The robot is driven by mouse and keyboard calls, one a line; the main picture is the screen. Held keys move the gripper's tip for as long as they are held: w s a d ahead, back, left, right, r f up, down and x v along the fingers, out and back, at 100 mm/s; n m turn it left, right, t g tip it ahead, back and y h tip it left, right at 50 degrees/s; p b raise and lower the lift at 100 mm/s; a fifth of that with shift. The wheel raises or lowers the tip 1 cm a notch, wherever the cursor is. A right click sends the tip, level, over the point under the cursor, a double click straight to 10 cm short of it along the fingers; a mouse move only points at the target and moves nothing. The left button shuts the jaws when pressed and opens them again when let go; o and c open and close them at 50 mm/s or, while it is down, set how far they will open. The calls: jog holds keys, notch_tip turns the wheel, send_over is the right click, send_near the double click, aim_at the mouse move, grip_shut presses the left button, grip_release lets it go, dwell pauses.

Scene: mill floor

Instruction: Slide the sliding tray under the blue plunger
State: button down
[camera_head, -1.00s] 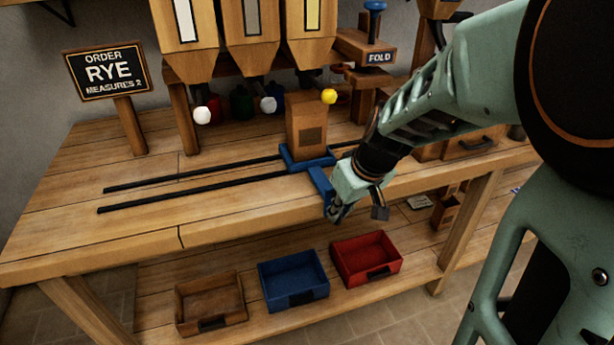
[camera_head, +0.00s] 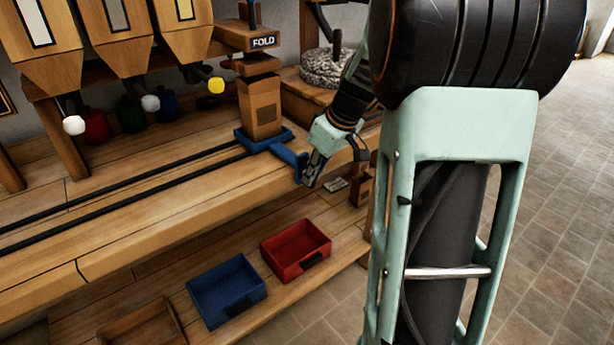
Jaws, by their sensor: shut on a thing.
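The sliding tray (camera_head: 262,141) is blue and sits on two dark rails, near their right end. A brown bag-like box (camera_head: 260,110) stands upright on it. The tray's blue arm reaches toward the bench's front edge, and my gripper (camera_head: 309,172) is shut on its end. The blue plunger (camera_head: 250,13) rises from the wooden FOLD stand (camera_head: 246,40), only its lower part in view. In the picture the box stands below the stand and its wooden block (camera_head: 251,65). I cannot tell whether they are exactly in line in depth.
A round millstone (camera_head: 328,68) is behind my arm. Blue (camera_head: 227,288), red (camera_head: 296,250) and brown (camera_head: 142,328) bins sit on the lower shelf. The rails (camera_head: 110,190) to the left are clear.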

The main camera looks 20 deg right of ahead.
jog(key=shift+w+d, duration=0.1)
jog(key=shift+d, duration=0.15)
jog(key=c, duration=2)
grip_release()
jog(key=shift+d, duration=0.1)
jog(key=shift+r, duration=0.25)
jog(key=v, duration=1.1)
jog(key=shift+s+r, duration=0.2)
jog(key=shift+s, duration=0.05)
